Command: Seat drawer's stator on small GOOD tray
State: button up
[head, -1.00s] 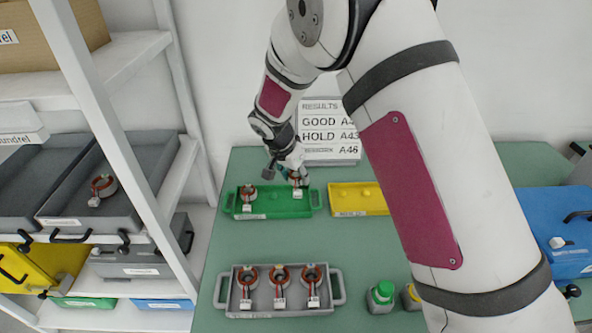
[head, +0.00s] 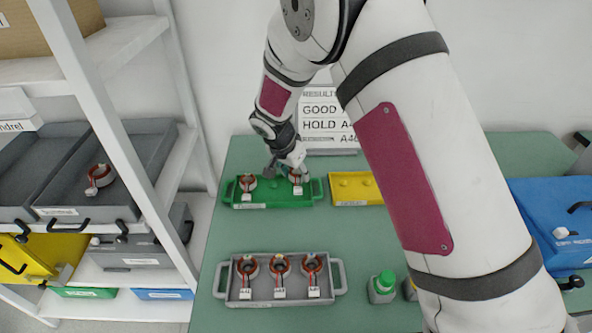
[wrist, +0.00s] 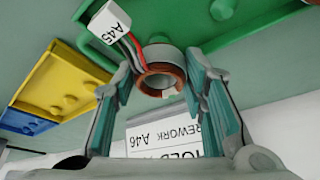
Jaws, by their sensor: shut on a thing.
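My gripper (wrist: 166,88) is shut on a copper-and-grey stator (wrist: 160,72) with coloured leads and a white tag reading A45 (wrist: 110,22). In the head view the held stator (head: 296,175) is at the right end of the green tray (head: 275,204), with my gripper (head: 290,164) above it. I cannot tell whether it rests fully on the tray. Another tagged stator (head: 247,183) sits at the tray's left end. A further stator (head: 99,177) lies in the open grey drawer (head: 75,197) on the left shelf.
A yellow tray (head: 352,190) stands right of the green one, partly behind my arm. A grey tray (head: 262,301) with three stators is at the front. A green-capped bottle (head: 382,288) and a blue bin (head: 555,225) stand rightward. The results board (head: 325,118) is behind. Mid-table is clear.

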jog(key=shift+f+b, duration=0.45)
jog(key=shift+f, duration=0.6)
dwell(0.4)
jog(key=o, duration=1.1)
jog(key=shift+r, duration=0.2)
jog(key=shift+r+p, duration=0.85)
jog(key=shift+r, duration=1.5)
jog(key=o, duration=0.6)
jog(key=shift+c, duration=0.2)
